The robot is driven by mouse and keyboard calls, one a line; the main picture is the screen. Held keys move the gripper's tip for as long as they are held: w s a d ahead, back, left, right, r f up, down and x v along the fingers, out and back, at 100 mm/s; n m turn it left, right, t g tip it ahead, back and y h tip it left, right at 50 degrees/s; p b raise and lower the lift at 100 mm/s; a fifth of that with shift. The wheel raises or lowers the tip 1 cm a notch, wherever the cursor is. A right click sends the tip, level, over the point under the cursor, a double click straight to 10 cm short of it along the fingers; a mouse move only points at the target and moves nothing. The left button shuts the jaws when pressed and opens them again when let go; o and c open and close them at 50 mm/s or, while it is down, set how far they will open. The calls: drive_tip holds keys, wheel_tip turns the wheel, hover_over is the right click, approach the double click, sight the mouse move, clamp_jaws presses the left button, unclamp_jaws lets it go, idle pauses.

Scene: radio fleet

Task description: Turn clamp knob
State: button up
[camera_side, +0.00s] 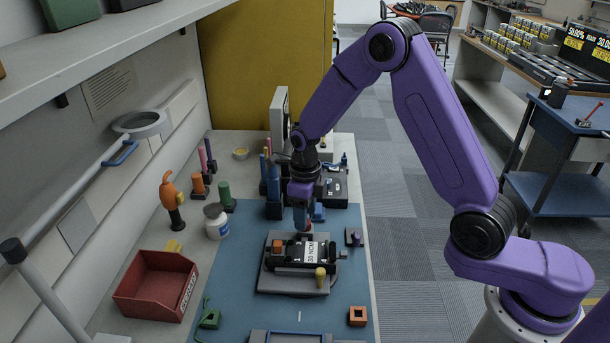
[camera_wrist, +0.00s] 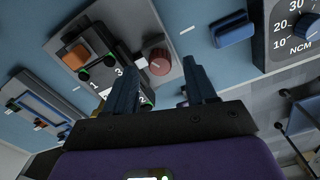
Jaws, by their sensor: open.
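A round reddish knob (camera_wrist: 158,62) with a white mark sits on the grey fixture plate (camera_wrist: 167,20), beside a black radio (camera_wrist: 118,62). My gripper (camera_wrist: 160,66) is open. In the wrist view the knob shows between its two fingertips, with no visible contact; I cannot tell how far apart in depth they are. In the side view my gripper (camera_side: 304,228) points down at the far edge of the fixture plate (camera_side: 293,291). The black radio (camera_side: 292,262) lies on the plate with an orange block (camera_side: 278,246) and a yellow knob (camera_side: 320,275). My gripper hides most of the reddish knob there.
A red bin (camera_side: 155,286), a white jar (camera_side: 216,221) and an orange-handled tool (camera_side: 171,198) stand left. A dial box marked NCM (camera_wrist: 292,30) and a blue block (camera_wrist: 234,29) show in the wrist view. The blue mat (camera_side: 235,270) is bare left of the fixture.

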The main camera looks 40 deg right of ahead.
wheel_tip(320, 180, up, 16)
drive_tip(key=shift+f, duration=0.25)
idle(0.4)
drive_tip(key=s+a+n, duration=0.3)
drive_tip(key=s+n, duration=1)
drive_tip(key=n, duration=0.9)
drive_tip(key=s+d+n, duration=0.3)
drive_tip(key=s+n, duration=0.6)
drive_tip(key=n, duration=0.1)
drive_tip(key=s+d+f+n, duration=0.1)
drive_tip(key=s+d+n, duration=0.3)
drive_tip(key=s+n, duration=0.5)
drive_tip(key=shift+s+d+f+n, duration=0.15)
drive_tip(key=shift+s+f+n, duration=0.15)
drive_tip(key=shift+n, duration=0.7)
